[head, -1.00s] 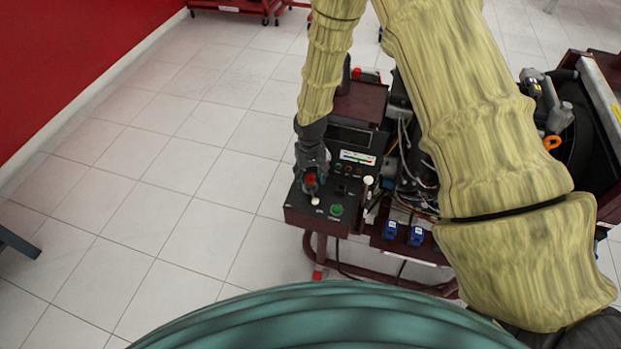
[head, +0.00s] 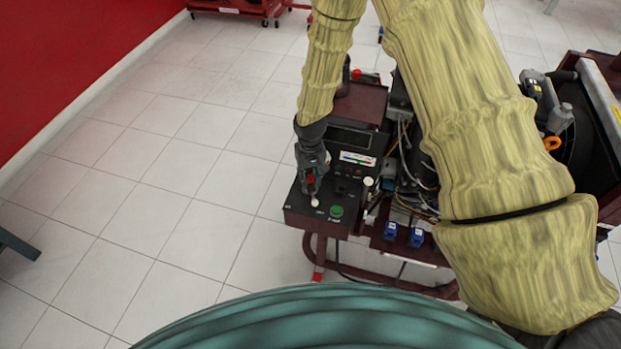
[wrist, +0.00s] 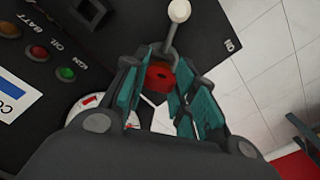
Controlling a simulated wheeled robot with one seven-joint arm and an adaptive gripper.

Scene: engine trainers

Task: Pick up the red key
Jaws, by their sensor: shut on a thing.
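The red key (wrist: 159,76) shows between the fingers of my gripper (wrist: 158,88) in the wrist view, over the dark control panel (wrist: 110,62). My gripper (head: 311,188) is shut on the key, with a teal-sided finger on each side of it. In the head view a small bit of the red key (head: 311,180) shows between the fingers at the panel's left side. The key's lower part is hidden, so I cannot tell whether it is still in the panel.
A white-knobbed lever (wrist: 178,12) stands close beyond the fingers. A green button (head: 336,211) and indicator lamps (wrist: 38,53) are on the panel. The engine trainer (head: 420,150) with its wiring stands to the right.

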